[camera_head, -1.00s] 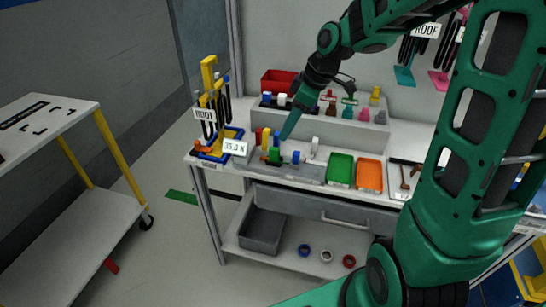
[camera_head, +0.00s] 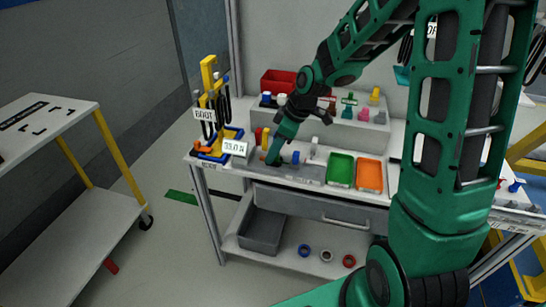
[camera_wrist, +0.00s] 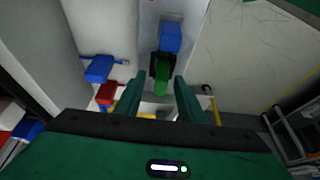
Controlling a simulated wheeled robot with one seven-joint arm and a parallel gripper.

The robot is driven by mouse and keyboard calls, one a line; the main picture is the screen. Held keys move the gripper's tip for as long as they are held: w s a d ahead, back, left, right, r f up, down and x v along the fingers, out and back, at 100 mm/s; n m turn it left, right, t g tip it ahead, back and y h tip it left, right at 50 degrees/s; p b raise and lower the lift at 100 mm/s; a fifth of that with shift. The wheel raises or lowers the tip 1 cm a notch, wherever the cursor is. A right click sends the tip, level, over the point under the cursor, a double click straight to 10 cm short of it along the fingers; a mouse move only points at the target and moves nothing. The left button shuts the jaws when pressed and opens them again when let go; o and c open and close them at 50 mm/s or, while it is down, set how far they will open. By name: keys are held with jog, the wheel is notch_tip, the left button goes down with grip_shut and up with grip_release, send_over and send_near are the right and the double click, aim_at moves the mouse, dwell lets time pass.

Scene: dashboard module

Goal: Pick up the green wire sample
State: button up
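In the wrist view a green piece, which looks like the green wire sample (camera_wrist: 161,88), shows with a black part around its upper end and a blue block (camera_wrist: 171,38) just beyond it. My gripper (camera_wrist: 160,80) is open, with one finger to the left and one to the right of the green piece. I see gaps on both sides, and I cannot tell how deep the piece sits between the fingers. In the head view my gripper (camera_head: 272,160) is down at the left part of the workbench and hides the green piece.
A display box (camera_head: 235,147) and a blue-and-yellow tool holder (camera_head: 215,150) stand left of my gripper. A blue piece (camera_head: 295,157) stands close on its right, then a green tray (camera_head: 340,169) and an orange tray (camera_head: 370,175). A raised shelf with several small parts lies behind.

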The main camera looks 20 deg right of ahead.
grip_shut()
jog(key=shift+r, duration=0.15)
